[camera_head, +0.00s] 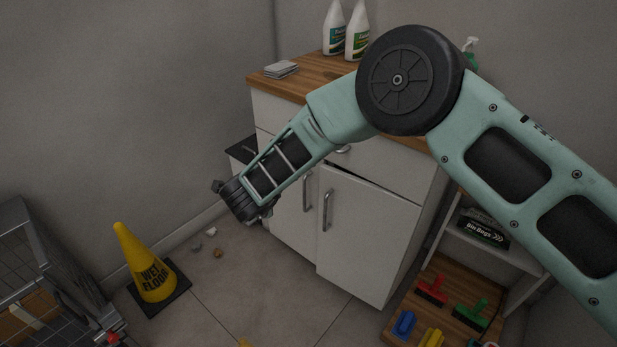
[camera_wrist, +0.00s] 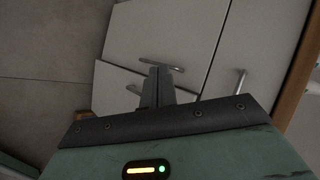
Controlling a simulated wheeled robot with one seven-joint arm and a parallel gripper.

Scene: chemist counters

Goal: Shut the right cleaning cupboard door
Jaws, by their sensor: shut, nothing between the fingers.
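The white cupboard has two lower doors. The right door (camera_head: 362,235), with its upright bar handle (camera_head: 326,210), stands slightly ajar; a dark gap shows along its top edge. In the wrist view the right door (camera_wrist: 112,92) is the lower panel, its edge tilted away from the left door (camera_wrist: 165,35). The left door (camera_head: 292,215) looks flush in the head view. My gripper (camera_wrist: 157,72) is shut and empty, its fingers seen over the door handles in the wrist view; contact cannot be told. In the head view my wrist is left of the doors and the fingertips are unclear.
A yellow wet-floor cone (camera_head: 145,262) and a metal cage cart (camera_head: 45,270) stand at left. Small debris (camera_head: 212,240) lies on the floor. A low wooden board (camera_head: 440,300) with coloured brushes is right of the cupboard. Bottles (camera_head: 345,30) stand on the worktop.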

